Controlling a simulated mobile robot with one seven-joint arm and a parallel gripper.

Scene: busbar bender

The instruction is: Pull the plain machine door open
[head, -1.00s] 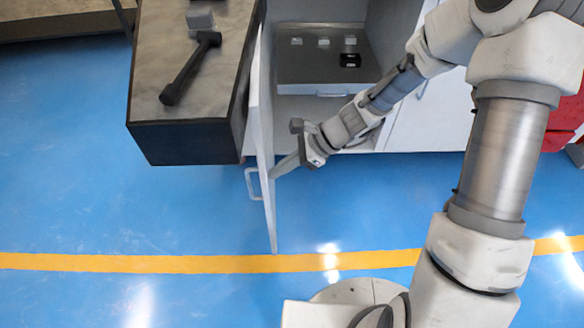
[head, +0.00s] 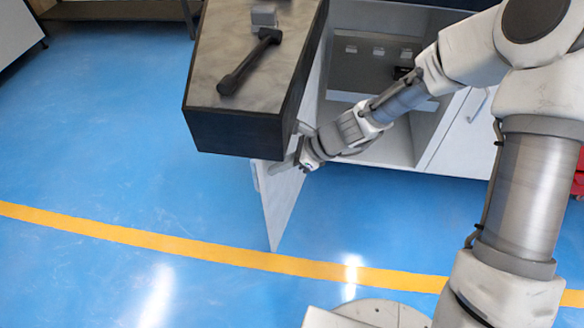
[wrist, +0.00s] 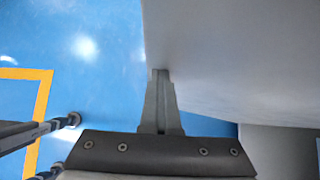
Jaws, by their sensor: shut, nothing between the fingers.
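The plain white door (head: 282,205) of the cabinet stands wide open in the head view, its inner face turned towards the right. A small part of its handle (head: 255,176) shows at its left edge. My gripper (head: 284,166) is shut and empty, on the inner side of the door. Its fingertips are at or very near that face; I cannot tell for sure whether they touch. In the wrist view my closed fingers (wrist: 158,78) lie along the edge of a large pale panel, the door (wrist: 235,55).
A bench (head: 240,130) with a dark front holds a black hammer-like tool (head: 248,64) and a grey block (head: 264,16), close to the door's left. The open cabinet has a shelf with small blocks (head: 378,51). Blue floor (head: 120,180) is clear in front.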

